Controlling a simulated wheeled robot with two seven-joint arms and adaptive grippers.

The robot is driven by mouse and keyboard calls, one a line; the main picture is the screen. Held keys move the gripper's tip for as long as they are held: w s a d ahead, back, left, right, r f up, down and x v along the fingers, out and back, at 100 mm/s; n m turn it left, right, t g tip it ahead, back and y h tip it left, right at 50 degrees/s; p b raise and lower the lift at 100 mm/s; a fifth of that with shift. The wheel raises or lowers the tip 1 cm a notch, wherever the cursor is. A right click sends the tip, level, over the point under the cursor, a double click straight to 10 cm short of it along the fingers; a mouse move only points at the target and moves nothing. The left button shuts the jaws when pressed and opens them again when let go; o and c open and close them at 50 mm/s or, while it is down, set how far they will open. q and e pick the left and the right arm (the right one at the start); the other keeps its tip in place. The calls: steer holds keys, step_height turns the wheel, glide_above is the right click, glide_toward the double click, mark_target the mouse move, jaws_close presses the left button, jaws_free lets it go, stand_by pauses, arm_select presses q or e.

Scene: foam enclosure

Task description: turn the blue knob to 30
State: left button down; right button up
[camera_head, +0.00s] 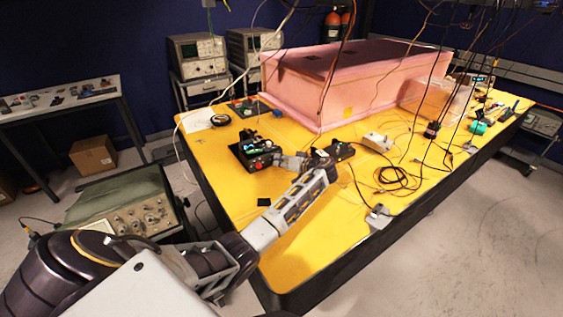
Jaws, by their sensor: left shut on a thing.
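A small black device (250,150) with a red button and blue-green parts on it stands on the yellow table. My left arm reaches in from the lower left across the table's near side. My left gripper (280,160) is at the right side of this device, low over the table, with its fingers shut on what seems to be the blue knob. The knob is hidden by the fingers or too small to make out, and I cannot read its setting. My right gripper is not in view.
A large pink foam box (345,85) fills the back of the yellow table (225,180). Black cables (395,177) and a white power strip (377,142) lie to the right of my gripper. A green-topped instrument (125,200) stands left of the table.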

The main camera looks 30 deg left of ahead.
arm_select(q)
steer(key=c, duration=1.3)
jaws_free()
steer(key=shift+v, duration=6)
steer(key=shift+w+r, duration=0.1)
